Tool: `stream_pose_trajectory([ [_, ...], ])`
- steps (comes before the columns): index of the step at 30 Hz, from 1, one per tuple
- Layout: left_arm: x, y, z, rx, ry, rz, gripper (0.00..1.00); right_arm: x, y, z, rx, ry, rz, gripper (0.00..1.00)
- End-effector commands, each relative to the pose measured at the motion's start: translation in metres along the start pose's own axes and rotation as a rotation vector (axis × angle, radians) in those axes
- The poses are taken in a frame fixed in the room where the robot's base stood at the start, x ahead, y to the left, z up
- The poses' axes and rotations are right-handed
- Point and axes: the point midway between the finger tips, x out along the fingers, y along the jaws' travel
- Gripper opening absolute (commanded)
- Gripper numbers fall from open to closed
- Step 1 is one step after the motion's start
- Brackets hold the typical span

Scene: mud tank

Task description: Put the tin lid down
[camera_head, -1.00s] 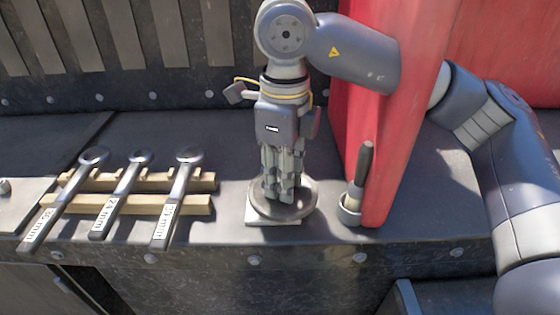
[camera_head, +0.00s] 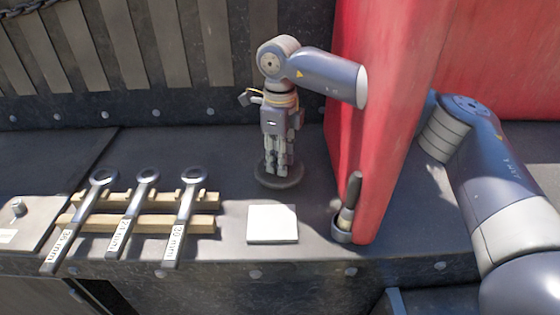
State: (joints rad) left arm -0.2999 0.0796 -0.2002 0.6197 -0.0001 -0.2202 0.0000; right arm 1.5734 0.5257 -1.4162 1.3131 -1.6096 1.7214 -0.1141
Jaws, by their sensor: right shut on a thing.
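The tin lid (camera_head: 290,180) is a dark grey round disc at the middle of the head view, behind the white square. My right gripper (camera_head: 278,170) points down at it, with its fingers shut on the lid's top. The lid lies flat, at or just above the dark shelf; I cannot tell whether it touches. The fingers hide part of the lid's middle. My left gripper is not in view.
A flat white square (camera_head: 272,224) lies on the shelf in front. Three wrenches (camera_head: 127,215) rest on a wooden rack (camera_head: 198,223) at left.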

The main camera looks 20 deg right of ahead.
Motion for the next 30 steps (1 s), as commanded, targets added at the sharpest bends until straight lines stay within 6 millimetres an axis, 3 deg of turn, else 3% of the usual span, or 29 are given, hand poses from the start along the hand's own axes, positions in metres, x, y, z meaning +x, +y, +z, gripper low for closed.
stream_pose_trajectory([
  [4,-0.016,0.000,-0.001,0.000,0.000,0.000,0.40,0.017,0.000,-0.001,0.001,0.004,0.002,0.02],
  [16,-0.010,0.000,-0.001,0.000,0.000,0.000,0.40,0.028,0.000,-0.001,0.001,0.000,0.000,0.02],
  [17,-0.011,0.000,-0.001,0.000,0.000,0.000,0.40,0.026,0.000,0.000,0.001,0.000,0.000,0.32],
  [19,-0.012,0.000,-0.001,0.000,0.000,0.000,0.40,0.026,0.001,-0.001,0.001,0.000,0.001,0.45],
  [30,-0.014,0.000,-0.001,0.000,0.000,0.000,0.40,0.023,0.001,0.000,0.001,0.000,0.000,0.45],
])
